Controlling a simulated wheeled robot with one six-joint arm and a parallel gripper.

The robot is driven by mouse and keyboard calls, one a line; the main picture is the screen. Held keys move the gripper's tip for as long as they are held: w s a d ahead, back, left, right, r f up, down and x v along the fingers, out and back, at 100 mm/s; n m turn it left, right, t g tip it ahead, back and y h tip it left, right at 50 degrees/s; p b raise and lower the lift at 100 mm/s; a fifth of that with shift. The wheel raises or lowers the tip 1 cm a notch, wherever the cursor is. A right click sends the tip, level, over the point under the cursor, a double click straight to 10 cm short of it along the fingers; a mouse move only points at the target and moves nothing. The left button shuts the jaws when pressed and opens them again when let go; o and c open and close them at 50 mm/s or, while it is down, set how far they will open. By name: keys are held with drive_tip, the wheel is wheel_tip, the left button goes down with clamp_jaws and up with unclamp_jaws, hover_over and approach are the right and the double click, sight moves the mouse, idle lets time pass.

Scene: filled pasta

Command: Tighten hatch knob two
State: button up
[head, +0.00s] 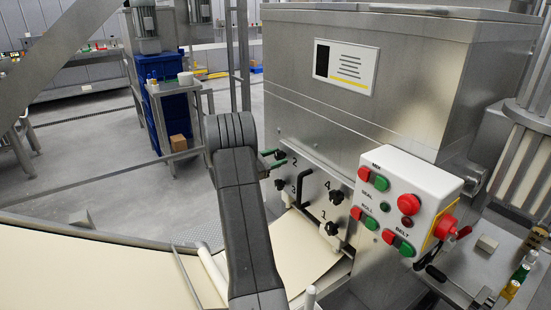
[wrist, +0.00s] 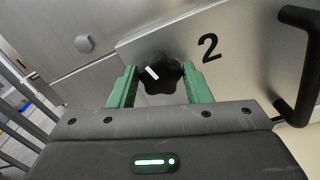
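Hatch knob two (wrist: 164,80) is a black lobed knob with a short slanted white mark on its face, left of the printed 2 (wrist: 209,46) on the steel hatch plate. My gripper (wrist: 159,72) has its two green fingers on either side of the knob, and they look closed on its left and right lobes. In the head view my gripper (head: 275,158) is at the hatch's upper left corner, beside the 2 (head: 294,162). My arm and fingers mostly hide the knob there.
Other black knobs sit by 3 (head: 280,184), 4 (head: 336,197) and 1 (head: 331,229). A black bar handle (wrist: 303,75) stands out right of the 2. A control box (head: 400,170) with red and green buttons juts out on the right. A pale belt (head: 90,270) lies at lower left.

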drive_tip(key=c, duration=0.5)
drive_tip(key=m+b, duration=0.1)
drive_tip(key=b, duration=0.2)
drive_tip(key=shift+f, duration=0.25)
drive_tip(key=m+b, duration=0.1)
drive_tip(key=b, duration=0.1)
drive_tip(key=shift+r+b, duration=0.15)
drive_tip(key=shift+b, duration=0.25)
drive_tip(key=shift+r, duration=0.1)
drive_tip(key=o, duration=1)
drive_tip(key=b+v, duration=0.1)
drive_tip(key=v, duration=1.2)
drive_tip(key=shift+s+a, duration=0.25)
drive_tip(key=shift+a, duration=0.1)
